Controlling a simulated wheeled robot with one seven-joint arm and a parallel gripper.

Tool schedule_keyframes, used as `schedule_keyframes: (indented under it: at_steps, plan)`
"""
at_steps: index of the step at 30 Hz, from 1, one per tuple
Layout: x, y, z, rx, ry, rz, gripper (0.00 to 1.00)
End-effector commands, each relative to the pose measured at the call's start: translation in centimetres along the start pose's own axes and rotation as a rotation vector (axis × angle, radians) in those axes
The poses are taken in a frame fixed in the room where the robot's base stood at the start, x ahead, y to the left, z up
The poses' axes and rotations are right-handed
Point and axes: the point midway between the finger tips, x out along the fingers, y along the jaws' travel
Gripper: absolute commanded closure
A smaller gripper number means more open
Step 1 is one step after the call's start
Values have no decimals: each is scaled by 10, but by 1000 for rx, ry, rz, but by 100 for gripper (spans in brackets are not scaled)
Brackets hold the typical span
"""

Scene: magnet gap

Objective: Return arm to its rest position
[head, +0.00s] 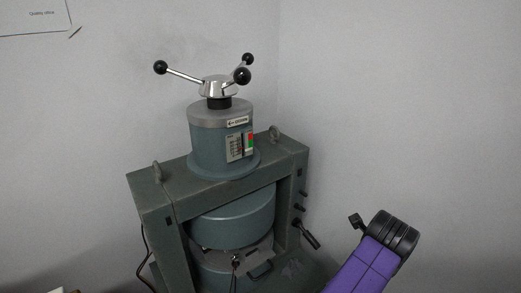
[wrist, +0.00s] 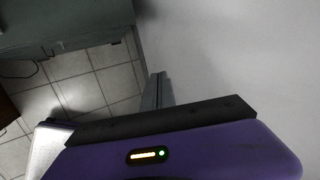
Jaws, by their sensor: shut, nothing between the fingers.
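My gripper (wrist: 159,76) shows in the wrist view, with two slim grey fingers together above a black bar and a purple housing. The fingers are shut with nothing between them, in front of a pale wall and tiled floor. In the head view my purple arm (head: 362,266) with a black ringed joint rises at the lower right, to the right of the magnet. The gripper itself does not show in the head view.
A grey-green electromagnet (head: 221,142) with a three-armed knobbed handle (head: 217,86) stands at centre. A black side handle (head: 307,235) sticks out towards my arm. Pale wall (head: 400,110) is bare at right. Tiled floor (wrist: 85,93) shows in the wrist view.

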Motion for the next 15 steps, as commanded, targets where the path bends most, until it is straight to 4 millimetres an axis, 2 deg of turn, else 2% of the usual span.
schedule_keyframes:
  at_steps: [1, 5, 6, 9, 12, 15]
  plan:
    - [-3, -23, -6, -65, 0, -84, 100]
    - [-23, -90, -23, -290, 31, -347, 100]
    - [-33, -112, -29, -375, 55, -442, 100]
    - [-64, -155, -40, -582, 132, -659, 100]
    - [-97, -181, -45, -781, 220, -849, 100]
    - [-128, -192, -44, -966, 308, -1013, 100]
